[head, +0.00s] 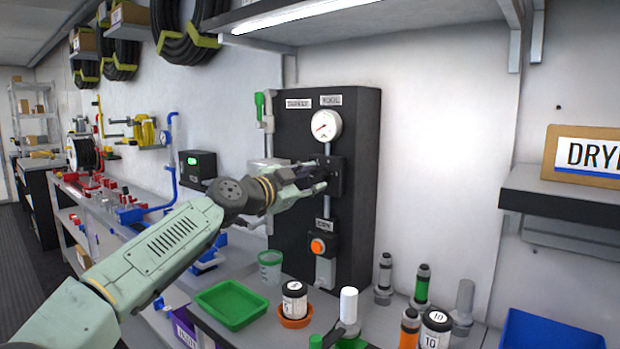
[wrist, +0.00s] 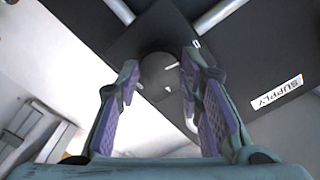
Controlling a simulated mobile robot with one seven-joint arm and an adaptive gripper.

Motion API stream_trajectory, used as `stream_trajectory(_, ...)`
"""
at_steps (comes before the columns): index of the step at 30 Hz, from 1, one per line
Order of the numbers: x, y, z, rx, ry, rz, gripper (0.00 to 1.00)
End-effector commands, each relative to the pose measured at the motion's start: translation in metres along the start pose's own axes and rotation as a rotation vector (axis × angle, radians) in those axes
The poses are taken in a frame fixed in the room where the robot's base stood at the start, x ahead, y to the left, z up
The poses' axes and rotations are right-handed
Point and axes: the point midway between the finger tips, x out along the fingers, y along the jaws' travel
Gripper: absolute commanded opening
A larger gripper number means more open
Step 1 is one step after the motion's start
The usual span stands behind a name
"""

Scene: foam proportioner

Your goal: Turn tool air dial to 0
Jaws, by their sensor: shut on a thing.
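The tool air dial is a dark round knob (wrist: 158,76) on a black block. In the wrist view it sits between the two finger pads of my gripper (wrist: 160,88), with small white marks beside it. In the head view my gripper (head: 318,178) is at the black block (head: 336,176) below the TOOL label (head: 331,100), and the fingers hide most of the knob. My gripper is shut on the dial. I cannot read the dial's setting. The white gauge (head: 325,125) above has a red needle; its numbers are too small to read.
Below on the bench are a green tray (head: 231,305), a jar (head: 294,299) and several bottles. A shelf overhangs above.

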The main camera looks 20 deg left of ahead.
Motion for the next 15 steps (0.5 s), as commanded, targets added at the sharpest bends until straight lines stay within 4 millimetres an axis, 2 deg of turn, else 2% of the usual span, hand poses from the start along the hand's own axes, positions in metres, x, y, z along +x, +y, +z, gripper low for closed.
stream_trajectory(8,0.0004,0.0006,-0.0008,-0.003,0.002,0.001,0.06)
stream_trajectory(9,0.0005,0.0006,-0.0007,-0.003,0.002,0.001,0.37)
stream_trajectory(15,0.0003,0.0003,-0.0005,-0.002,0.001,0.000,0.50)
